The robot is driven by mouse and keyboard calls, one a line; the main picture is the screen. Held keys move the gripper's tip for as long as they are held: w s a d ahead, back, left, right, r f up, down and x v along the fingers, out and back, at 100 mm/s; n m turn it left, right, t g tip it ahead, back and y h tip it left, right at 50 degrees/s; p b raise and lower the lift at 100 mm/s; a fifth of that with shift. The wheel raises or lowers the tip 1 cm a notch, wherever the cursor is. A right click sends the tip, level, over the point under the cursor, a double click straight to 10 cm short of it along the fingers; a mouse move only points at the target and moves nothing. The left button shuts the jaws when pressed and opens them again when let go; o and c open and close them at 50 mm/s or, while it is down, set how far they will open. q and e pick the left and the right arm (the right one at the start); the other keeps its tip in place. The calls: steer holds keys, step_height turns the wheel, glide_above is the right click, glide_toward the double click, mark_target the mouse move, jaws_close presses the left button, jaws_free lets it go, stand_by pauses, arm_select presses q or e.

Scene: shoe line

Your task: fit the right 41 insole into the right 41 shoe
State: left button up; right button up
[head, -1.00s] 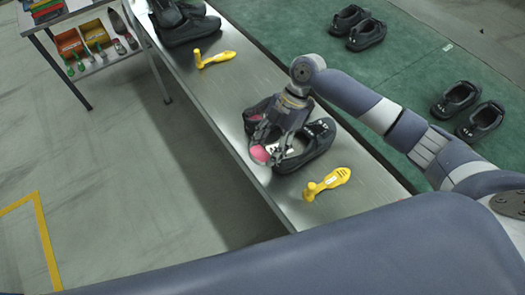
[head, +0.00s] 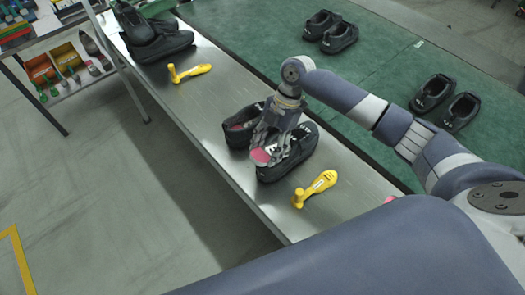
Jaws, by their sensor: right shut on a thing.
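A pair of black shoes stands on the steel bench. The shoe on the right (head: 298,157) has its heel towards me. The shoe on the left (head: 238,136) has pink inside it. My right gripper (head: 268,149) is shut on a pink insole (head: 260,157), low over the opening of the shoe on the right. The insole's rounded pink end shows at that shoe's heel. The rest is hidden by the fingers and the shoe, so I cannot tell how deep it sits. Size marks are not readable. My left gripper is not in view.
Yellow tools lie on the bench (head: 221,100), one in front of the pair (head: 315,189) and one behind (head: 189,72). More black shoes stand at the bench's far end (head: 150,38) and on the green surface (head: 447,100). A small pink thing (head: 390,199) shows at the near right.

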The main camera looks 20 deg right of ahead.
steer(key=shift+w+d+f+b, duration=0.2)
steer(key=shift+w+d+f, duration=0.05)
steer(key=shift+d, duration=0.4)
steer(key=shift+w+d+f+b, duration=0.2)
steer(key=shift+w+d+b, duration=0.1)
steer(key=shift+d, duration=0.3)
steer(key=shift+w+d+f+b, duration=0.15)
steer(key=shift+w+d+f, duration=0.1)
steer(key=shift+d, duration=0.4)
steer(key=shift+f+h, duration=0.6)
steer(key=shift+f, duration=0.1)
steer(key=shift+s+f+t, duration=0.15)
steer(key=shift+s+t, duration=0.05)
steer(key=shift+t, duration=0.1)
steer(key=shift+s+f, duration=0.1)
steer(key=o, duration=0.9)
steer(key=shift+o, duration=0.8)
steer(key=shift+w+a, duration=0.1)
steer(key=shift+w, duration=0.1)
steer(key=shift+w, duration=0.1)
steer(key=shift+r+p, duration=1.65)
steer(key=shift+p, duration=0.1)
